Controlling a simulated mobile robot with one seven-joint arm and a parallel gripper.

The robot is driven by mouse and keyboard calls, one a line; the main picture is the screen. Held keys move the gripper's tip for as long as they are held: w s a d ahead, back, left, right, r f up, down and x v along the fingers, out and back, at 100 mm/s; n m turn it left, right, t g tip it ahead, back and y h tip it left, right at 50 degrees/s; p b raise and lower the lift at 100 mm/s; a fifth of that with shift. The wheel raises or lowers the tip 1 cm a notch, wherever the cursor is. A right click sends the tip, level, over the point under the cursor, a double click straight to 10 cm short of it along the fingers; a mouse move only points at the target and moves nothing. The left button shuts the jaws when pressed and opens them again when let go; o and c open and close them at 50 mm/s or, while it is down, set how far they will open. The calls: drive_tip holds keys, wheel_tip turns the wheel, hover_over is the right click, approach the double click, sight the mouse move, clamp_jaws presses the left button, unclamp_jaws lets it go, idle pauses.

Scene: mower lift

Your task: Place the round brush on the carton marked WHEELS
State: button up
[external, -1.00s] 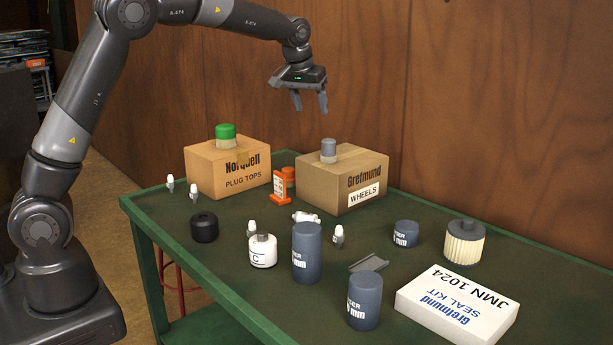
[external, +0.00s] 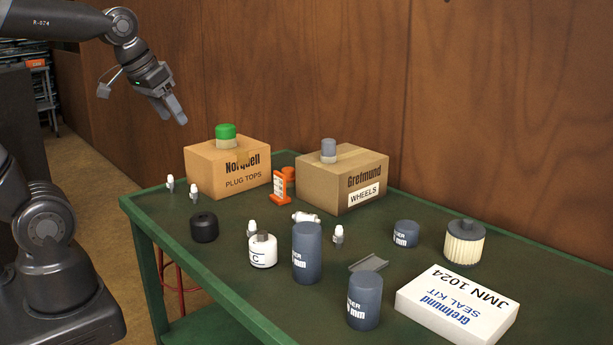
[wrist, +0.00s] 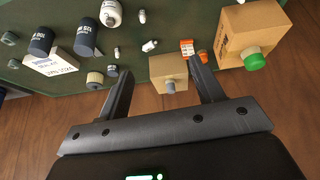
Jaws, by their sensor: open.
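The carton marked WHEELS (external: 324,186) stands at the back of the green table. A small round piece with a grey top and paler lower part, which I take to be the round brush (external: 328,149), stands upright on its top. In the wrist view the carton (wrist: 160,68) and the brush (wrist: 170,87) show between my fingers, well beyond them. My gripper (external: 173,117) is open and empty, in the air to the left of and above the PLUG TOPS carton, apart from the brush.
The PLUG TOPS carton (external: 212,175) carries a green-topped piece (external: 225,133). An orange item (external: 283,184) stands between the cartons. Dark cylinders (external: 306,255), a pleated cream cylinder (external: 464,243), a white SEAL KIT box (external: 455,300) and small white-capped pieces crowd the table.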

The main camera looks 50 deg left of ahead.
drive_tip(key=s+f, duration=0.3)
drive_tip(key=s, duration=0.2)
drive_tip(key=shift+s+f+m, duration=0.2)
drive_tip(key=shift+s+m, duration=0.1)
drive_tip(key=shift+s, duration=0.1)
